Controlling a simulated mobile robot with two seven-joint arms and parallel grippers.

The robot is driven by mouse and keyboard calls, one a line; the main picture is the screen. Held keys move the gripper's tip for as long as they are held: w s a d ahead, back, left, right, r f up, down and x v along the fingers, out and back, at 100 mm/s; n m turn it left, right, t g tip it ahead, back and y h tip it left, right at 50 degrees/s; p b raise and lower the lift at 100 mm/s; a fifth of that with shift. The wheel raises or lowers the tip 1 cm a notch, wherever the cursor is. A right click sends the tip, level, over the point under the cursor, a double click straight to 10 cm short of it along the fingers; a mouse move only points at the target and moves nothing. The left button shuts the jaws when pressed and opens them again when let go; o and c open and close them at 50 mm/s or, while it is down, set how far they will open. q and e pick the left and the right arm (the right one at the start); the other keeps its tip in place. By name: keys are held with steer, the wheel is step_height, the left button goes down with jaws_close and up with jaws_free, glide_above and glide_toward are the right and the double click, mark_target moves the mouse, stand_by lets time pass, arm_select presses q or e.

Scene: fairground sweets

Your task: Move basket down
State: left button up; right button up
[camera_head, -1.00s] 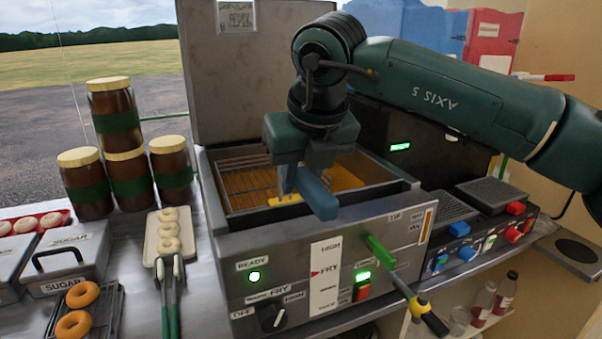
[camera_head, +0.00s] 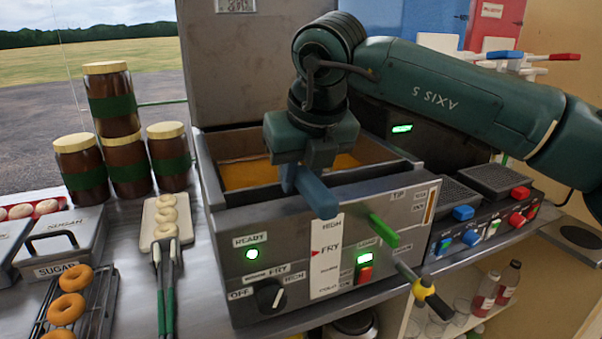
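The fryer (camera_head: 235,285) stands in the middle with its lid raised and yellow oil (camera_head: 250,174) in its well. My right gripper (camera_head: 305,168) reaches over the front of the well from the right. It appears shut on the blue basket handle (camera_head: 318,196), which sticks out over the front rim. The fingers partly hide the grip. The wire basket itself is hidden, with only the oil surface and well walls showing. My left gripper is out of view.
A green lever (camera_head: 384,231) sticks out of the fryer's front, with a yellow-and-black-tipped rod (camera_head: 425,293) below it. Sauce jars (camera_head: 127,165), a tray of pale rings (camera_head: 166,222), tongs and fried doughnuts (camera_head: 66,309) stand left. A control box (camera_head: 490,220) is at right.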

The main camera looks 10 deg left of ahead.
steer(key=o, duration=0.6)
steer(key=shift+f, duration=0.1)
steer(key=shift+c, duration=0.2)
steer(key=v, duration=1.3)
